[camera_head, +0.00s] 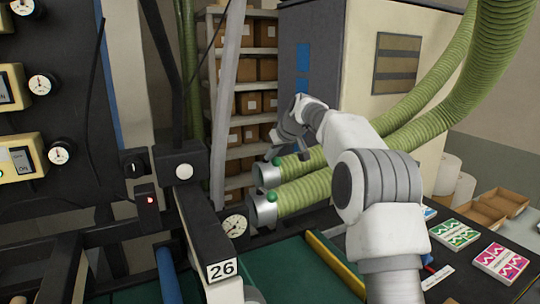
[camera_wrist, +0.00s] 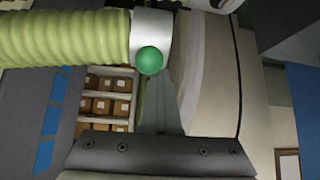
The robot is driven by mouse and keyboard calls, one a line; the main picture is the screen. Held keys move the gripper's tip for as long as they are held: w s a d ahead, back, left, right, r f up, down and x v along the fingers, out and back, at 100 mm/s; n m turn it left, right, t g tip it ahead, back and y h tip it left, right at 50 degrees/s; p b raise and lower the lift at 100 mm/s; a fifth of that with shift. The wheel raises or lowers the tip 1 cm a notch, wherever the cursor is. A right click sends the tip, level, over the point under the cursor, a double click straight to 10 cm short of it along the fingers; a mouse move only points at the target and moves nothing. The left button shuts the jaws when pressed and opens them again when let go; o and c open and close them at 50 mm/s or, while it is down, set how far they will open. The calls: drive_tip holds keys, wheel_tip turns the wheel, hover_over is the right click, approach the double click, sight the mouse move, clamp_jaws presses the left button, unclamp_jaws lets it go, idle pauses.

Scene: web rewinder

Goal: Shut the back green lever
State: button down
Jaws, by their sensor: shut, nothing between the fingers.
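The back green lever (camera_head: 277,161) is a small round green knob on the metal collar (camera_head: 266,176) of the rear ribbed hose. A second green lever (camera_head: 271,197) sits on the front hose's collar (camera_head: 262,212), nearer the camera. My gripper (camera_head: 271,151) is shut and empty, just above and beside the back lever. I cannot tell whether it touches the lever. In the wrist view one green knob (camera_wrist: 150,60) shows on a metal collar (camera_wrist: 152,22), beyond the dark gripper body at the bottom. The lever's stem is hidden behind the knob there.
The two green hoses (camera_head: 305,190) run right, partly behind my arm. A black machine frame with a gauge (camera_head: 234,226) stands left of the collars. Shelves of boxes (camera_head: 247,100) and a grey cabinet stand behind. Cards (camera_head: 455,234) and cardboard trays (camera_head: 503,200) lie at the right.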

drive_tip(key=shift+d, duration=0.55)
drive_tip(key=a+b+v, duration=0.1)
drive_tip(key=b+v, duration=0.1)
drive_tip(key=v, duration=1.5)
drive_tip(key=shift+s+r+b, duration=0.2)
drive_tip(key=shift+b, duration=0.2)
